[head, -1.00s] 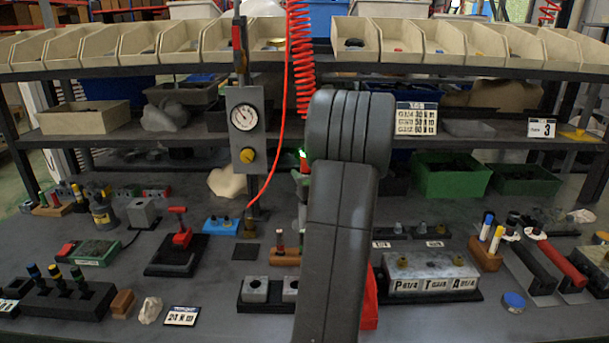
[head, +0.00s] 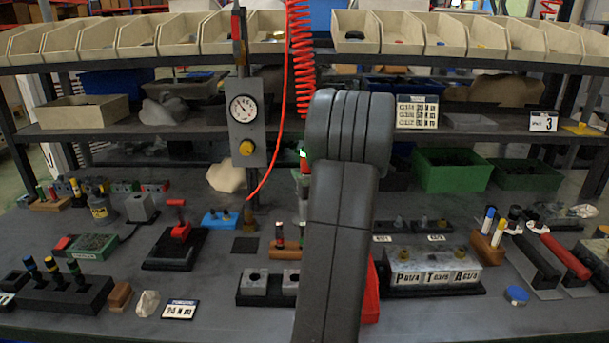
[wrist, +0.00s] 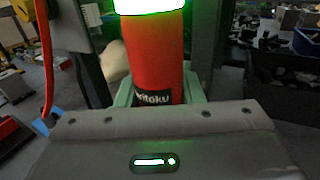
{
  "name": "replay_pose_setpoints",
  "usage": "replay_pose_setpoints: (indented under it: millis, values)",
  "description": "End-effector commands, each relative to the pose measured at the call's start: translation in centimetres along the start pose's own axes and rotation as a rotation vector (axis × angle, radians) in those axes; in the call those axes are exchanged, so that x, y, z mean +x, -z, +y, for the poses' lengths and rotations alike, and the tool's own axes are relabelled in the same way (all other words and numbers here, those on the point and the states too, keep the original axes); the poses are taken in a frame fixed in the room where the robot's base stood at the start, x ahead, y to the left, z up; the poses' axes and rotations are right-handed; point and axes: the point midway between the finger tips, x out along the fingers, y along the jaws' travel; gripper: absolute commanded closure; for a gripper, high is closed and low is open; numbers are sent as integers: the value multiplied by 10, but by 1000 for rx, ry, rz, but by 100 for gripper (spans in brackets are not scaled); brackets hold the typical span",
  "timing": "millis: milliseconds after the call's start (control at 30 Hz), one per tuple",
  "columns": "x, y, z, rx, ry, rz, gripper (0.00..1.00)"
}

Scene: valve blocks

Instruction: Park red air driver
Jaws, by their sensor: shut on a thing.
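The red air driver (wrist: 155,55) stands upright in the wrist view, with a dark label on its body and a bright green glowing band at its top. My gripper (wrist: 158,92) is shut on it, with pale green jaws on both sides of the body. The driver's lower end is hidden behind my gripper housing. In the head view my arm hides most of the gripper and driver; only a small red part with a green light (head: 303,160) shows at the arm's left edge. No parking holder for the driver can be clearly made out.
A gauge stand (head: 245,125) rises left of my arm, with a red hose (head: 272,165) hanging close by. A red tool on a black base (head: 177,240), twin grey blocks (head: 254,284) and a valve block (head: 432,265) stand on the crowded bench. Shelves with bins (head: 445,38) line the back.

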Motion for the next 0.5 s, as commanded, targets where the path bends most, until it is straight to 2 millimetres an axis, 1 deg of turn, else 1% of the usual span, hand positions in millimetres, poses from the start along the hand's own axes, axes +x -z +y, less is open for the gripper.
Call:
replay_pose_setpoints:
  millis: [267,300,367,400,500]
  values:
    - [0,-1,0,-1,0,-4,100]
    - [0,-2,0,-1,0,-4,60]
    - [0,-1,0,-1,0,-3,48]
    - [0,-1,0,-1,0,-3,40]
    - [0,0,0,-1,0,-2,40]
